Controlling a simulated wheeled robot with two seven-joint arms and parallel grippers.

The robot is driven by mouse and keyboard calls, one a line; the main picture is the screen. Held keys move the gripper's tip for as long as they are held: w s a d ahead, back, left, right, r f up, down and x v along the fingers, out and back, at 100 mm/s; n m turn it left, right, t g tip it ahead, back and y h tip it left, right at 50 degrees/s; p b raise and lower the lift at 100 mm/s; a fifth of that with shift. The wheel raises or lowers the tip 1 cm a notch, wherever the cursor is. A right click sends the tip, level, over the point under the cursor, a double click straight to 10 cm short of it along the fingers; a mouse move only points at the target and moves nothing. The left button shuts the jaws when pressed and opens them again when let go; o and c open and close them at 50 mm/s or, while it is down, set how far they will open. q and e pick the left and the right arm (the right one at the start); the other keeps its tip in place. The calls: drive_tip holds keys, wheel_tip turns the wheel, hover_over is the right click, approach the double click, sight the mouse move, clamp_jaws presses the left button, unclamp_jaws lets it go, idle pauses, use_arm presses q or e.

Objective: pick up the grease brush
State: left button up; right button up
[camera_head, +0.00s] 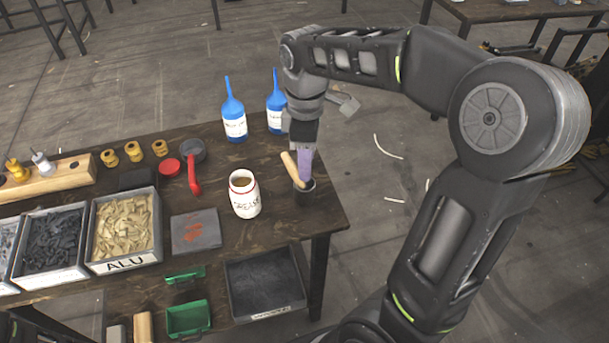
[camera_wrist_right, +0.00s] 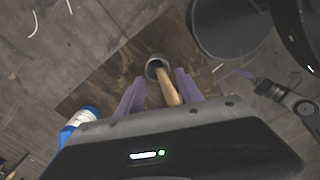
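The grease brush shows as a light wooden handle (camera_head: 293,170) leaning in a small dark cup (camera_head: 305,194) near the table's right edge. Its head is hidden in the cup. My right gripper (camera_head: 304,172) points down at the cup, its purple fingers beside the handle. In the right wrist view, the fingers of the right gripper (camera_wrist_right: 160,77) are spread apart, with the handle (camera_wrist_right: 170,91) between them and the cup (camera_wrist_right: 155,64) just beyond. I see a gap on both sides of the handle. My left gripper is not in view.
A white jar (camera_head: 244,194) with brown contents stands left of the cup. Two blue bottles (camera_head: 234,116) (camera_head: 276,108) stand behind.

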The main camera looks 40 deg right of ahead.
sight(297, 177)
drive_tip(key=shift+w+d, duration=0.1)
drive_tip(key=shift+w, duration=0.25)
drive_tip(key=shift+s+a+r, duration=0.25)
drive_tip(key=shift+s+r, duration=0.1)
drive_tip(key=f, duration=0.3)
drive_tip(key=f+p, duration=0.1)
drive_tip(key=f, duration=0.1)
drive_tip(key=shift+w+d, duration=0.2)
drive_tip(key=shift+d, duration=0.05)
drive_tip(key=shift+r, duration=0.1)
drive_tip(key=shift+c, duration=0.5)
clamp_jaws()
